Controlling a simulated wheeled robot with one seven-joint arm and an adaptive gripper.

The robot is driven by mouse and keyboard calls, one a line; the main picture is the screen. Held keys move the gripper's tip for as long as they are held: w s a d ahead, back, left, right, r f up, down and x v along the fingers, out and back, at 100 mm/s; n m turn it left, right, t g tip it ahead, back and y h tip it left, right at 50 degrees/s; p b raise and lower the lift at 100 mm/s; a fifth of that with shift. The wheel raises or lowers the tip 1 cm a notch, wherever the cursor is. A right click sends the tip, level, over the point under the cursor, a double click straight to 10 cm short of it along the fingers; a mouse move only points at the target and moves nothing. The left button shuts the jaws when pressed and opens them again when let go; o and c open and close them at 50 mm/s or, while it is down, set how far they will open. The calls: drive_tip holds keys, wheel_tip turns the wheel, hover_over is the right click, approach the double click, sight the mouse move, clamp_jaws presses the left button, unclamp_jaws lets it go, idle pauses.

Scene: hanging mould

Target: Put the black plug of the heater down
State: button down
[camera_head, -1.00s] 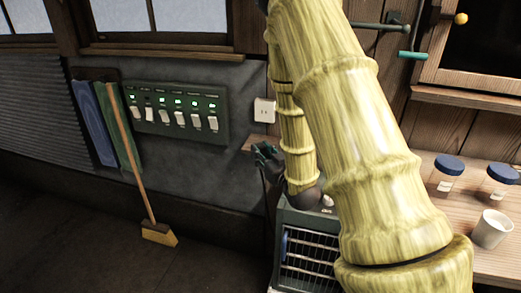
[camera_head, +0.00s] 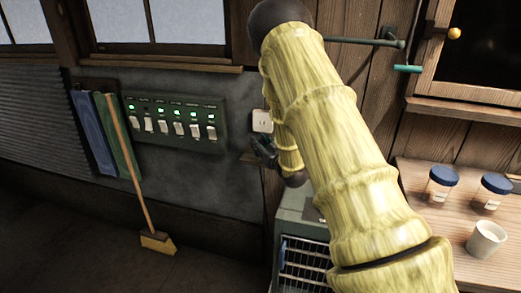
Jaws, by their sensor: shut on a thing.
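The heater (camera_head: 303,262), a grey box with a barred front, stands below and to the right of the gripper. My yellow arm covers its right side. The heater's cord is hard to see against the dark wall.
A green switch panel (camera_head: 177,124) with lit lamps is on the wall at left. A broom (camera_head: 158,242) leans there. On the right, a wooden bench (camera_head: 430,222) holds two blue-lidded jars (camera_head: 441,183) and a white cup (camera_head: 486,239).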

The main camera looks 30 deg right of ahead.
drive_tip(key=shift+w+d, duration=0.25)
drive_tip(key=shift+w, duration=0.15)
wheel_tip(320, 180, down, 4)
drive_tip(key=shift+r+p, duration=0.2)
drive_tip(key=shift+p, duration=0.25)
drive_tip(key=shift+s+f+b, duration=0.1)
drive_tip(key=shift+f+b, duration=0.35)
drive_tip(key=shift+f, duration=0.15)
drive_tip(key=c, duration=1.1)
unclamp_jaws()
drive_tip(key=shift+s+a, duration=0.1)
